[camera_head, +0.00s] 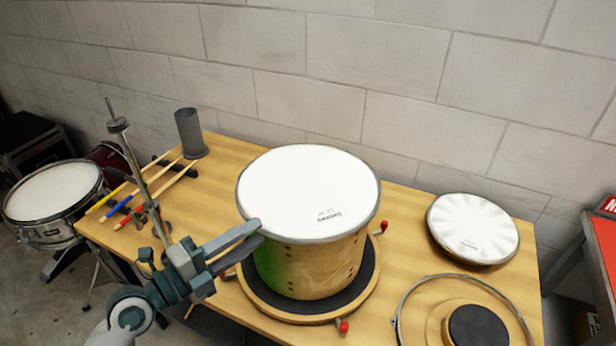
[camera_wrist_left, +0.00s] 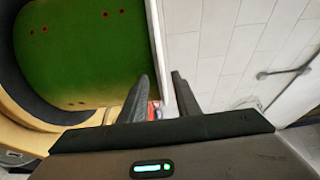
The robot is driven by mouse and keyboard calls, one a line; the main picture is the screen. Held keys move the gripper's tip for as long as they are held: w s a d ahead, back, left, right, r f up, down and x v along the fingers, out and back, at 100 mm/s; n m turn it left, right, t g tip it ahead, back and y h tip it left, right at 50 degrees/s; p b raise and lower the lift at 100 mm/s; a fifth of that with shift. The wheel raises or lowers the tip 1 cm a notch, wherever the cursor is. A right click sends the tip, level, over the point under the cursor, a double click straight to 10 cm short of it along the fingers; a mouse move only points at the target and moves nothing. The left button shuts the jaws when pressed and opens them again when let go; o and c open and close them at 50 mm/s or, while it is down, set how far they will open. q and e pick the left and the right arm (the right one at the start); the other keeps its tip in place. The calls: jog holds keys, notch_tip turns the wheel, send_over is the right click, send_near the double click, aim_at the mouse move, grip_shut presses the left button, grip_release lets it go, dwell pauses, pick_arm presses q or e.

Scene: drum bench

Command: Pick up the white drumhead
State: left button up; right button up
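A white drumhead (camera_head: 308,190) lies on top of a wooden drum shell (camera_head: 310,265) with a green patch. The shell stands on a round dark-topped base (camera_head: 365,285). Another round white drumhead (camera_head: 470,228) lies flat at the right of the bench. My left gripper (camera_head: 252,237) is at the near-left rim of the drumhead on the shell. In the left wrist view its fingers (camera_wrist_left: 160,85) are apart, one on each side of the drumhead's rim (camera_wrist_left: 160,45); contact is unclear. My right gripper is not in view.
A metal hoop (camera_head: 398,300) and a round dark pad (camera_head: 478,328) lie at the bench's front right. Coloured sticks (camera_head: 140,190), a metal stand (camera_head: 130,150) and a grey cup (camera_head: 190,133) are at the left. A block wall (camera_head: 400,70) closes the back.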

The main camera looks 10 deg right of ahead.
pick_arm(q)
jog(key=shift+w+d, duration=0.1)
jog(key=shift+d, duration=0.1)
jog(key=shift+c, duration=0.6)
grip_shut()
jog(key=shift+r, duration=0.15)
